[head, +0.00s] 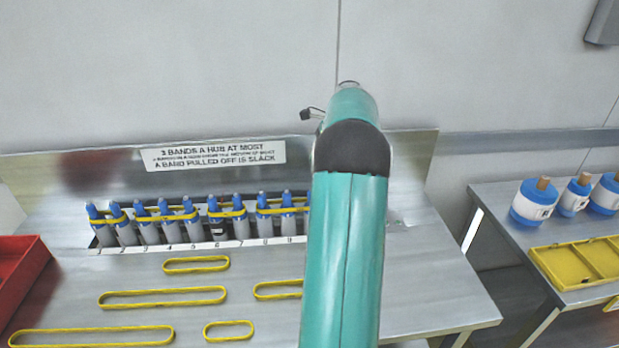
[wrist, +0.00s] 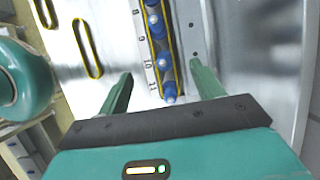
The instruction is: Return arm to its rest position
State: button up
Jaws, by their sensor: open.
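My arm (head: 345,240), teal with a black joint, rises up the middle of the head view and hides part of the bench behind it. My gripper (wrist: 160,78) shows in the wrist view with its two green fingers apart and nothing held between them. It is over the right-hand end of the row of blue-tipped hubs (wrist: 155,28), whose numbers 8 to 11 show beside them. In the head view the gripper's fingers cannot be made out.
Yellow bands stretch around hubs (head: 178,213) on the metal bench (head: 440,285). Several loose bands (head: 162,297) lie in front. A red bin (head: 20,270) stands at left. A side table holds a yellow tray (head: 548,262) and blue-white spools (head: 533,205). A sign (head: 215,155) stands behind the hubs.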

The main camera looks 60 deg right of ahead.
jog(key=shift+v, duration=1.3)
jog(key=w+a+r+n+h, duration=0.1)
jog(key=w+a+r+n, duration=0.2)
jog(key=a, duration=0.6)
jog(key=w+a+r+n, duration=0.1)
jog(key=a+r+n, duration=0.25)
jog(key=a, duration=0.55)
jog(key=w+a+r+n+h, duration=0.15)
jog(key=a+n, duration=0.35)
jog(key=a, duration=0.5)
jog(key=s+a+n, duration=0.3)
jog(key=a+n, duration=0.1)
jog(key=a, duration=0.3)
jog(key=s+a+n, duration=0.2)
jog(key=a+n, duration=0.1)
jog(key=a, duration=0.5)
jog(key=s+a+f+n+t, duration=0.2)
jog(key=s+a+f+n, duration=0.2)
jog(key=s+a+n, duration=0.5)
jog(key=shift+s+a+f, duration=0.2)
jog(key=shift+s+a, duration=0.15)
jog(key=shift+a, duration=0.1)
jog(key=shift+d, duration=0.1)
